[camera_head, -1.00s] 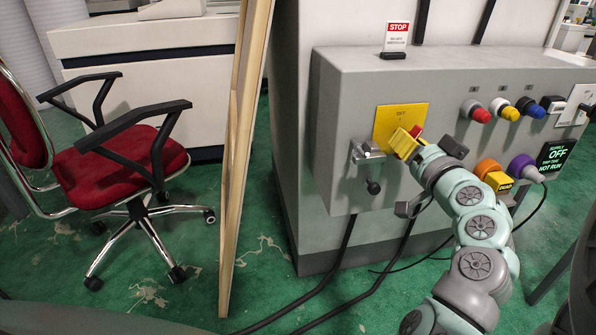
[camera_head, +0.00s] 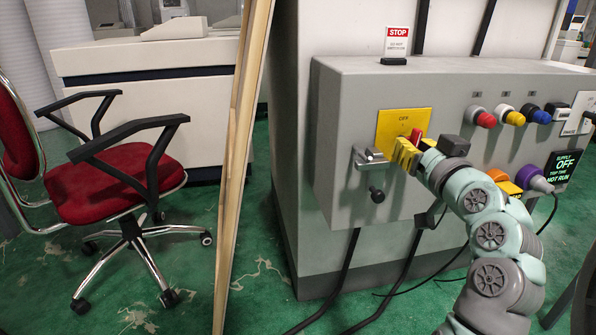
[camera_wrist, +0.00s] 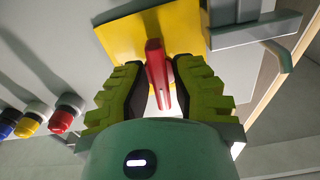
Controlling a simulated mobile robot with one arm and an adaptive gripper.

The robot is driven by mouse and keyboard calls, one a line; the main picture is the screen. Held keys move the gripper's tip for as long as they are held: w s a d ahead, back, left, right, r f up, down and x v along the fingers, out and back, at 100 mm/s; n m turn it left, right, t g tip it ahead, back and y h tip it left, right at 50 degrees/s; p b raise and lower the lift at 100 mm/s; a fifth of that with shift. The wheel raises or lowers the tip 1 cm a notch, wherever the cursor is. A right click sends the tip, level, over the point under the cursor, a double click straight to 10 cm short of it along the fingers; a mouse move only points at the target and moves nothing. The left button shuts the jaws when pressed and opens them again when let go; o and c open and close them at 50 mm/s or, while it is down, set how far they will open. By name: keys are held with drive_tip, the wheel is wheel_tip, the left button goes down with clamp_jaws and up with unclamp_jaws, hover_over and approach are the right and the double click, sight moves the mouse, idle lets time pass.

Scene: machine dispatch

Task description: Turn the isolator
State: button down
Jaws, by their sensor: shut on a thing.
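The isolator is a yellow plate (camera_head: 396,121) with a red handle (camera_head: 417,135) on the front of the grey machine box. In the wrist view the red handle (camera_wrist: 157,73) stands out from the yellow plate (camera_wrist: 118,38). My gripper (camera_head: 408,154) is at the plate, with its yellow fingers on either side of the handle. In the wrist view my gripper (camera_wrist: 160,88) is shut on the handle, which runs nearly upright between the fingers. Fine writing on the plate is too small to read. The fingers hide part of the handle in the head view.
A metal hasp (camera_head: 369,158) sits left of the plate. Red (camera_head: 486,119), yellow and blue knobs are to its right. A display (camera_head: 563,167) reads "SUPPLY OFF" and "NOT RUN". A STOP sign (camera_head: 397,42) stands on top. A wooden panel edge (camera_head: 235,170) and red chair (camera_head: 115,185) are at left.

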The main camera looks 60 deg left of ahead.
drive_tip(key=shift+f, duration=0.3)
drive_tip(key=c, duration=1.1)
unclamp_jaws()
drive_tip(key=shift+a, duration=0.1)
drive_tip(key=shift+o, duration=0.6)
drive_tip(key=shift+a+r, duration=0.1)
drive_tip(key=shift+r, duration=0.15)
wheel_tip(320, 180, up, 10)
drive_tip(key=shift+f, duration=0.1)
drive_tip(key=shift+w, duration=0.1)
